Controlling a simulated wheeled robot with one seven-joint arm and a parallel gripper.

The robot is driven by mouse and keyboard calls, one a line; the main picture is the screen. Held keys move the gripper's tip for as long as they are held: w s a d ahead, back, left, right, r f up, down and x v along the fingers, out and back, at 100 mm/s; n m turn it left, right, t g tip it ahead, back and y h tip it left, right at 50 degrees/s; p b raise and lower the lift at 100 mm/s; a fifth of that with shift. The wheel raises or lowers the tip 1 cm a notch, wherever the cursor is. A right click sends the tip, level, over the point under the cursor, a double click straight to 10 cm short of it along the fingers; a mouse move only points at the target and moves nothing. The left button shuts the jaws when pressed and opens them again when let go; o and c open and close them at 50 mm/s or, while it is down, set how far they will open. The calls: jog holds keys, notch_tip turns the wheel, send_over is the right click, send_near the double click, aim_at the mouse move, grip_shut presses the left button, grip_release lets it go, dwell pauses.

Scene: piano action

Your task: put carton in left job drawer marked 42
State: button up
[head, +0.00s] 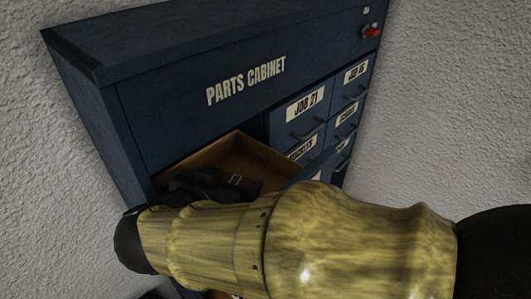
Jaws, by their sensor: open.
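A wooden-lined drawer (236,150) of the blue parts cabinet stands pulled open at the left, its front partly behind my arm. My gripper (212,185) shows as a dark shape over or in this open drawer. Its fingertips are hard to make out against the shadow. I cannot make out a carton; the drawer's floor is mostly hidden. A drawer marked JOB 27 (306,106) is shut in the upper row. The label on the job drawer (355,73) to its right is too small to read surely. No 42 is readable.
The parts cabinet (190,105) stands against rough grey walls. Several shut drawers with bar handles fill its right side. A red knob or switch (371,32) is at its upper right. My gold-patterned arm crosses the lower picture and hides what lies below.

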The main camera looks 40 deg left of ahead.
jog(key=shift+r, duration=0.55)
jog(key=b+v, duration=0.4)
jog(key=v, duration=0.8)
jog(key=shift+s, duration=0.15)
